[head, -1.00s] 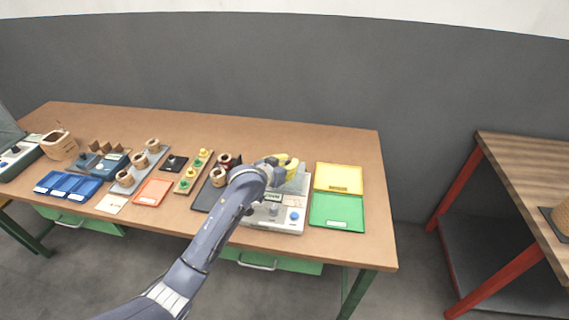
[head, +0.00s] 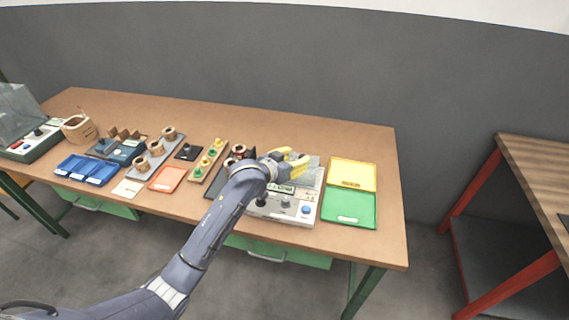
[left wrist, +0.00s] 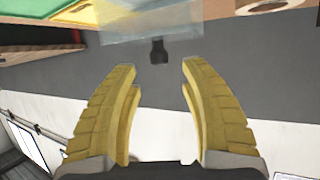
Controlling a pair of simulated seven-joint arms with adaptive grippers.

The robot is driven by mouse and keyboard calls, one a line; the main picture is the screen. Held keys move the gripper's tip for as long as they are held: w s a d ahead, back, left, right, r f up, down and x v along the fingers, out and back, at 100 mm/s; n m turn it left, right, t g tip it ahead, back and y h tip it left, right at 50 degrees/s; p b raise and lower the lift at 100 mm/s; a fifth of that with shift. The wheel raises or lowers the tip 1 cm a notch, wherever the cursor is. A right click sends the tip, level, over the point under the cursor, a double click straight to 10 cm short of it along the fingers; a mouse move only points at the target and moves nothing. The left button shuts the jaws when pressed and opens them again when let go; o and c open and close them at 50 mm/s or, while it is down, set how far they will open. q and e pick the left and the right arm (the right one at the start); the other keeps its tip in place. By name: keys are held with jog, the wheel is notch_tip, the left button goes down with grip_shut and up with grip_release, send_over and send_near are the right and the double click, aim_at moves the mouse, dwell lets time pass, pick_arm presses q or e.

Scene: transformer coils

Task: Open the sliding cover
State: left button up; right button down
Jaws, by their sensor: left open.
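A white and grey test device (head: 283,210) with a blue knob and a dark knob sits on the bench, right of centre in the head view. My left gripper (head: 297,163), with yellow fingers, is over its back part and hides some of it. In the left wrist view my left gripper (left wrist: 158,75) is open with nothing between its fingers. A translucent panel (left wrist: 150,22), which looks like the sliding cover, shows beyond the fingertips. A black handle (left wrist: 158,50) on it lies in line with the gap. I cannot tell whether the fingers touch it.
A yellow tray (head: 352,173) and a green tray (head: 349,207) lie right of the device. Left of it are a board with green and yellow parts (head: 208,160), an orange tray (head: 167,180) and blue bins (head: 87,170). Another device with a clear cover (head: 17,105) stands far left.

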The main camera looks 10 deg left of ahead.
pick_arm(q)
jog(key=v, duration=0.7)
jog(key=shift+r, duration=0.1)
